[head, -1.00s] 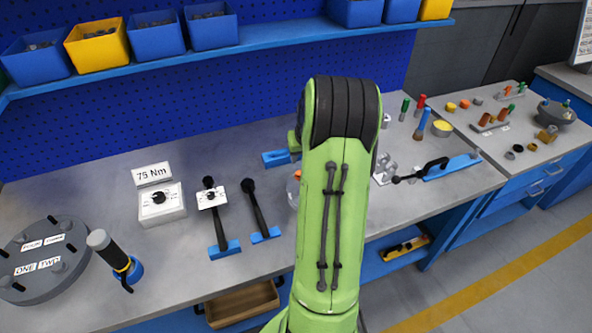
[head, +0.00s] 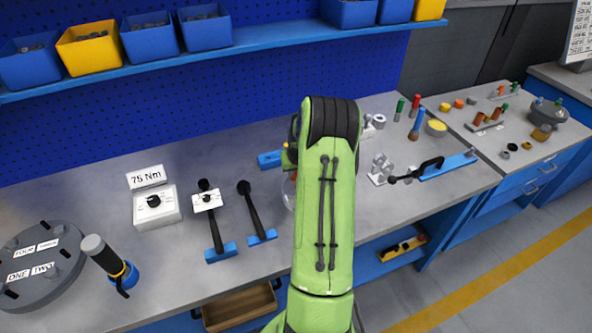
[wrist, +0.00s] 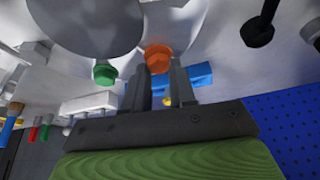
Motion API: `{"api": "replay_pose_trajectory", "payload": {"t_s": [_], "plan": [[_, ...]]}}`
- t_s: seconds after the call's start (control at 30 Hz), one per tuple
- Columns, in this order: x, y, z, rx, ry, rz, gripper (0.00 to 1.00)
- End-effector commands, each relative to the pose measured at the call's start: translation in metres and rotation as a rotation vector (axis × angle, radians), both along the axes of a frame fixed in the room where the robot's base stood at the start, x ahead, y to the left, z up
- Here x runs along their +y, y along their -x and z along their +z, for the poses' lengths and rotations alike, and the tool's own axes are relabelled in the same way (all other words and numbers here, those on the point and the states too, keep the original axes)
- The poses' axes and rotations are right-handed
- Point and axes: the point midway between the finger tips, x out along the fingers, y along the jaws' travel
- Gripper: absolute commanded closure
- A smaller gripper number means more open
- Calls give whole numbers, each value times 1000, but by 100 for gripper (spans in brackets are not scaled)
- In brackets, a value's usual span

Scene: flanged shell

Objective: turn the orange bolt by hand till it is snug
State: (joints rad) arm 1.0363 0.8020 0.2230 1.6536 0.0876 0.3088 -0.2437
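The orange bolt (wrist: 158,58) shows its hex head at the top middle of the wrist view, under the grey flanged shell (wrist: 95,22). My gripper (wrist: 160,70) has its two dark fingers standing apart, with a narrow gap between them. The fingertips are right at the orange head, one at each side of it. I cannot tell whether they press on it. A green bolt (wrist: 104,72) sits in the flange to the left, clear of the fingers. In the head view my arm hides the gripper and most of the shell.
Two black-handled wrenches (head: 213,225) and a 75 Nm box (head: 155,208) lie left of my arm. A dark round plate (head: 40,285) is at the far left. A blue-based clamp (head: 445,167) and small coloured pegs stand to the right. A shelf of bins is behind.

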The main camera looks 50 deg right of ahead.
Motion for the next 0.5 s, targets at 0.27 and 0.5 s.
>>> {"api": "replay_pose_trajectory", "payload": {"t_s": [0.27,0.5], "plan": [[0,0,0,0,0,-3,100],[1,-1,-1,0,1,-66,100]]}}
